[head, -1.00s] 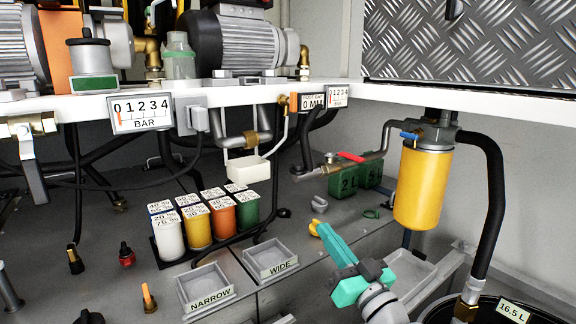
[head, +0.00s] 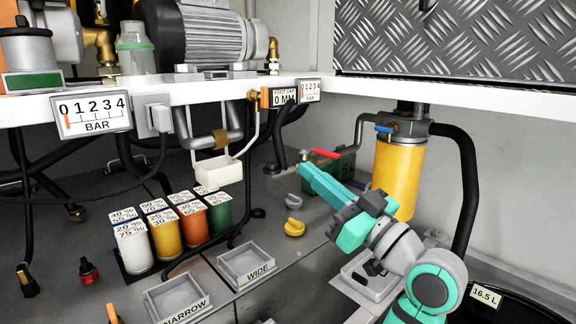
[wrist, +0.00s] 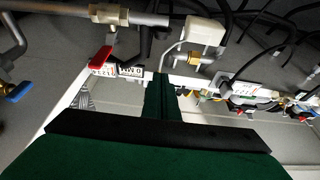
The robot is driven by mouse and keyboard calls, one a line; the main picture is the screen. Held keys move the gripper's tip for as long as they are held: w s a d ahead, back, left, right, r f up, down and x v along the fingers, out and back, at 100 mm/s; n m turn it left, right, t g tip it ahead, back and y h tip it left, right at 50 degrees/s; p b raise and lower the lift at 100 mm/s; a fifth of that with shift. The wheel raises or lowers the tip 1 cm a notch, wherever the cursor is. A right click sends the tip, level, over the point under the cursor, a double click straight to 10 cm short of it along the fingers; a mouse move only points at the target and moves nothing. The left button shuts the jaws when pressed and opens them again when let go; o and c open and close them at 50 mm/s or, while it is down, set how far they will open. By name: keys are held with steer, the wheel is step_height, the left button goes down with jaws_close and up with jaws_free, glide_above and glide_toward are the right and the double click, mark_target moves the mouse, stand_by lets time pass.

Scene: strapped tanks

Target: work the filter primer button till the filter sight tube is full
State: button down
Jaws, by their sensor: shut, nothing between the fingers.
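The yellow filter canister (head: 397,178) hangs under the white shelf at the right, with a blue lever (head: 384,129) at its head. My arm covers part of its lower end. I cannot make out the primer button or the sight tube in either view. My gripper (head: 306,172), teal, is shut and empty, pointing up and left, in front of and left of the canister. In the head view its tips overlap the area just below the red valve handle (head: 326,153); I cannot tell the gap. The wrist view shows the dark green shut fingers (wrist: 160,92).
A black hose (head: 467,185) runs down right of the canister to a black drum marked 16.5 L (head: 486,296). Colored bottles (head: 167,228) and trays marked NARROW (head: 178,300) and WIDE (head: 246,264) are at left. A yellow piece (head: 294,227) lies on the deck.

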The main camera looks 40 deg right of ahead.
mark_target(272, 166)
steer(key=w+a, duration=0.1)
steer(key=w, duration=0.8)
steer(key=shift+w+f, duration=0.25)
steer(key=shift+f, duration=0.15)
steer(key=shift+s, duration=0.1)
